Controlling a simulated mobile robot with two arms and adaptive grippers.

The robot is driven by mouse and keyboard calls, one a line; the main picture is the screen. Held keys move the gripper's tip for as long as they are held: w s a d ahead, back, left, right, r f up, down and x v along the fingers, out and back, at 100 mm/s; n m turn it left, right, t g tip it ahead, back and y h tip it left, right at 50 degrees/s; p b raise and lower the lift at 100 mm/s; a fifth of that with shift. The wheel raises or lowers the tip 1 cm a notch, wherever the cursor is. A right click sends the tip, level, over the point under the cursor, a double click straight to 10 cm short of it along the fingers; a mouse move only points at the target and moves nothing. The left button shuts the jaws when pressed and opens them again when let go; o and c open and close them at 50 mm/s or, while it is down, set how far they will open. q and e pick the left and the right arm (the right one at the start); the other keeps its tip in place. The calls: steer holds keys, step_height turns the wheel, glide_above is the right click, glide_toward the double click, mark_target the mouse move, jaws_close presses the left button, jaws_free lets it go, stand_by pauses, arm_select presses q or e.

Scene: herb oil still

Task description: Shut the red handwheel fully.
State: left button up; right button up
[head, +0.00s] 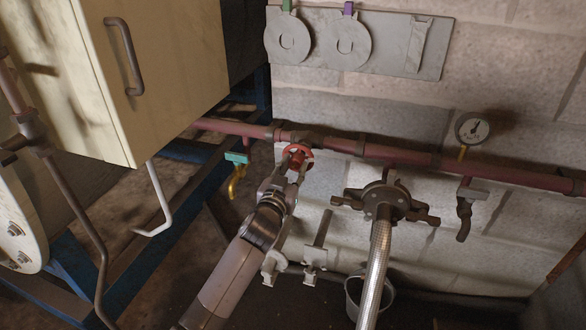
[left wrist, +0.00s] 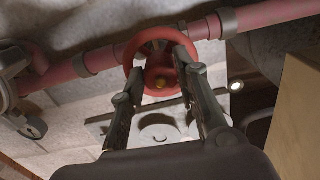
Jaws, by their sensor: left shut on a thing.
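The red handwheel (head: 298,156) sits on the dull red pipe (head: 345,145) along the block wall, in the middle of the head view. It also shows in the left wrist view (left wrist: 131,52) as a red ring with a brass-coloured centre. My left gripper (head: 294,172) reaches it from below, with its fingers at the wheel. In the left wrist view my left gripper's two fingers (left wrist: 158,62) are at opposite sides of the ring and shut on it. The fingers hide parts of the rim. My right gripper is not in view.
A hose coupling with dark lugs (head: 385,203) and a braided hose (head: 375,265) stand right of my left arm. A gauge (head: 472,128) is at right, a cream cabinet (head: 165,70) at upper left, a bucket (head: 386,300) below.

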arm_select(q)
steer(key=m+p, duration=0.2)
steer(key=m, duration=0.1)
steer(key=shift+r, duration=0.1)
steer(key=m+p, duration=0.1)
steer(key=m, duration=0.4)
steer(key=shift+a+m+p, duration=0.1)
steer(key=shift+m+p, duration=0.3)
steer(key=m+p, duration=0.1)
steer(key=m, duration=0.4)
steer(key=shift+m, duration=0.3)
steer(key=m+p, duration=0.1)
steer(key=m, duration=0.5)
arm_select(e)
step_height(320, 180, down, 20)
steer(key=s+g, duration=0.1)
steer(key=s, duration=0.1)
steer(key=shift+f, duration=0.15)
arm_select(q)
steer(key=shift+m, duration=0.3)
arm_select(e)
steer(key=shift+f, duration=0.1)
arm_select(q)
steer(key=o, duration=1.2)
steer(key=shift+c, duration=0.2)
